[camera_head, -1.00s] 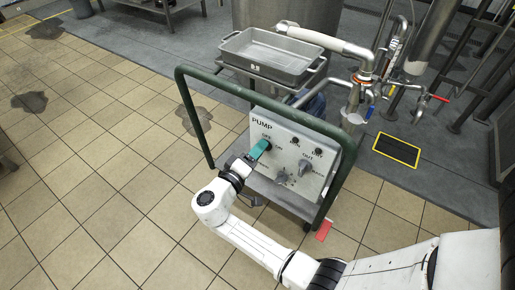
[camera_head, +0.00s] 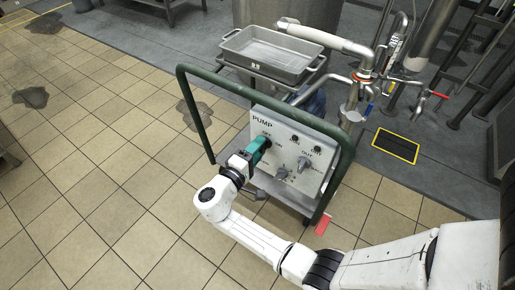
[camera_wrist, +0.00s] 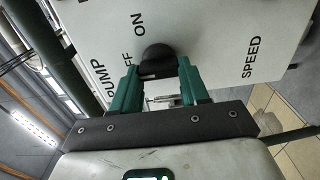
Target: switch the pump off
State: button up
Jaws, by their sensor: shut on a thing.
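The white pump panel (camera_head: 312,151) stands on the cart, with PUMP lettering at its top left. In the wrist view the panel (camera_wrist: 215,40) shows the words PUMP, ON, a partly hidden OFF, and SPEED. A black knob (camera_wrist: 157,58) sits beside the ON and OFF words. My gripper (camera_wrist: 158,74) has its teal fingers on both sides of this knob, shut on it. In the head view my gripper (camera_head: 262,145) is at the panel's left part and hides the knob. I cannot tell exactly which word the knob points to.
Grey knobs, one (camera_head: 304,164) by OUT, are to the right on the panel. A green cart rail (camera_head: 262,99) arches around the panel. Pipes and valves are at the back right. Open tiled floor lies left.

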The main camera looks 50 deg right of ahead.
jog(key=o, duration=1.1)
jog(key=shift+c, duration=0.2)
jog(key=a, duration=1.1)
jog(key=shift+s, duration=0.2)
jog(key=shift+d, duration=0.1)
